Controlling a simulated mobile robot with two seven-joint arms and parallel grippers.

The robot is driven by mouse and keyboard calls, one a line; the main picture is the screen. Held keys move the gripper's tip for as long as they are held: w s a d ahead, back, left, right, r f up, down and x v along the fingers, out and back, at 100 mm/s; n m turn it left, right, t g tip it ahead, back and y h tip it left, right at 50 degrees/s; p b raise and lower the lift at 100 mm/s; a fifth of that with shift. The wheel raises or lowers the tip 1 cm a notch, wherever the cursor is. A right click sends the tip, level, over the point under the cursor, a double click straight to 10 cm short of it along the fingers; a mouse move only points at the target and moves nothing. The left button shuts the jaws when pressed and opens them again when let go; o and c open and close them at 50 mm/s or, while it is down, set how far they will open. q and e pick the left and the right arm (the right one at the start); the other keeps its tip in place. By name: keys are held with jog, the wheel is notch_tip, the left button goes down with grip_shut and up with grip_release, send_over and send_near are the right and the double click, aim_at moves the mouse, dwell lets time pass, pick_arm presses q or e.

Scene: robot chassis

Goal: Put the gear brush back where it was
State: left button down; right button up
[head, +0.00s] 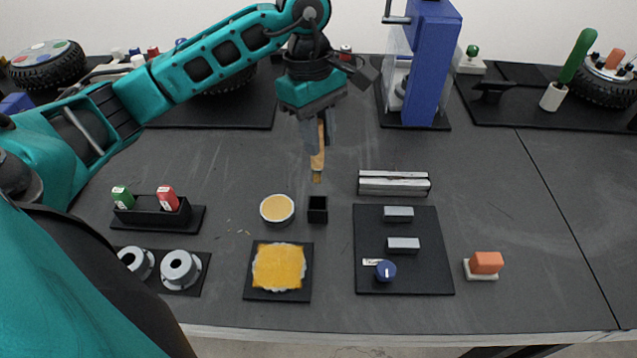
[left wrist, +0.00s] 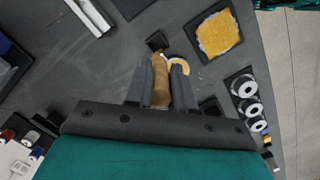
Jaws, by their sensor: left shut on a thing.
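The gear brush (head: 317,160), with a wooden handle, hangs upright from my left gripper (head: 320,138). The left gripper is shut on it. In the left wrist view the brush (left wrist: 160,82) sits between the two dark fingers (left wrist: 163,88). A small black square holder (head: 318,211) stands on the table below the brush. The lower end of the brush is apart from it and above it. The holder also shows in the left wrist view (left wrist: 155,40), just beyond the brush end. My right gripper is not clearly seen.
A round dish of yellow grease (head: 277,208) stands just left of the holder. A yellow cloth on a black mat (head: 278,268) lies in front. Silver bars (head: 393,183) and a black panel with a blue knob (head: 386,270) are to the right. A blue press (head: 430,65) stands behind.

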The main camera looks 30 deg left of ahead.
aim_at(319, 182)
pick_arm(q)
notch_tip(319, 182, down, 12)
jog(key=shift+r, duration=0.25)
jog(key=shift+f, duration=0.15)
jog(key=c, duration=1)
grip_release()
jog(key=r, duration=0.4)
jog(key=a+r, duration=0.1)
jog(key=r, duration=0.7)
jog(key=shift+w+a+r, duration=0.1)
jog(key=shift+w+a, duration=0.1)
jog(key=shift+a, duration=0.2)
jog(key=shift+s, duration=0.1)
